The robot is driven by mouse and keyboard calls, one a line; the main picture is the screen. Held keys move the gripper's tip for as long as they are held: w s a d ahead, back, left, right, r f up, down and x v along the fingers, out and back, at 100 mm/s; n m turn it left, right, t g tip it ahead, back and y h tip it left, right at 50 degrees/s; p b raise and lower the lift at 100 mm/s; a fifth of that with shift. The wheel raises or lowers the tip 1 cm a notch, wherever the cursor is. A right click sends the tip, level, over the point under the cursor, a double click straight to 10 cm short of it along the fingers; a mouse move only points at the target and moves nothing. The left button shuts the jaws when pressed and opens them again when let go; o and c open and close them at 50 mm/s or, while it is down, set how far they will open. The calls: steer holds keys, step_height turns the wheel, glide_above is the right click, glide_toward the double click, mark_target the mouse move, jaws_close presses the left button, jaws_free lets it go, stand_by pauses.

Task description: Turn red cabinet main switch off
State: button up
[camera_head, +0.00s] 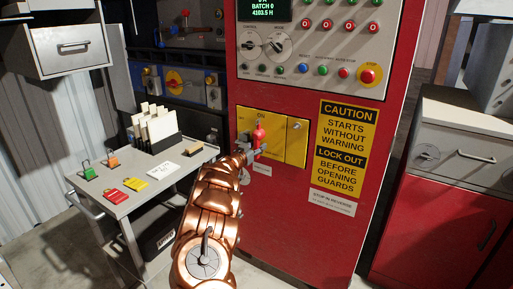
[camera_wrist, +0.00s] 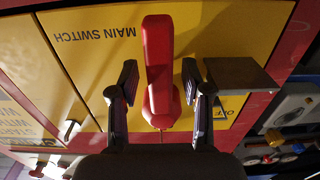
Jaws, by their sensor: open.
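The main switch is a red handle (camera_head: 258,133) on a yellow plate (camera_head: 296,142) on the front of the red cabinet (camera_head: 285,215). In the head view the handle stands upright, below the word ON. The wrist view, which is upside down, shows the red handle (camera_wrist: 158,70) large and the words MAIN SWITCH on the plate (camera_wrist: 95,55). My gripper (camera_wrist: 160,78) is open, with one finger on each side of the handle and a visible gap on both sides. In the head view my gripper (camera_head: 254,152) is small and partly hides the plate.
A grey side table (camera_head: 130,205) with colored tags and padlocks stands to the left. A control panel (camera_head: 315,50) with knobs and a red stop button (camera_head: 369,76) is above the switch. A yellow caution sign (camera_head: 346,138) is to the right.

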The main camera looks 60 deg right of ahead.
jaws_close()
stand_by(0.3)
stand_by(0.3)
